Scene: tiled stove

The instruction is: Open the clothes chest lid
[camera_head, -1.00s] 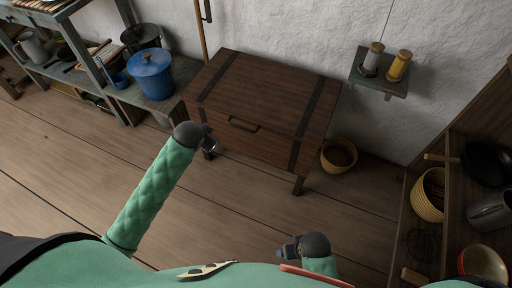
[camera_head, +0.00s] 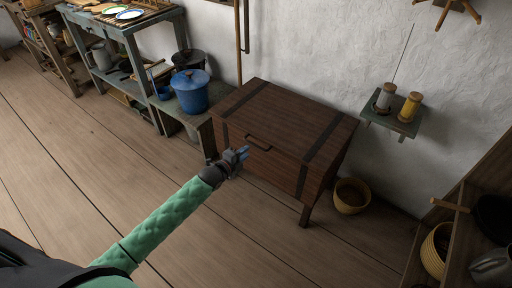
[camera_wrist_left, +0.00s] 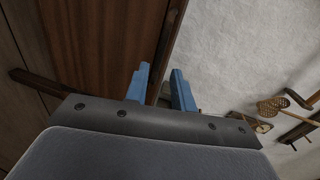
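The clothes chest (camera_head: 280,122) is dark brown wood with dark bands and stands on legs against the white wall. Its lid is closed. A dark handle (camera_head: 258,143) is on its front side, below the lid edge. My left gripper (camera_head: 243,151) is in front of the chest, just left of the handle; whether it touches the chest cannot be told. In the left wrist view, its two blue fingers (camera_wrist_left: 160,78) stand apart with nothing visibly between them, and brown wood (camera_wrist_left: 105,45) fills the upper left. My right gripper is out of view.
A blue lidded pot (camera_head: 190,92) stands on a low bench left of the chest. A yellow basket (camera_head: 351,196) sits on the floor to its right. A wall shelf (camera_head: 393,119) holds two spools. The floor (camera_head: 110,165) in front is clear.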

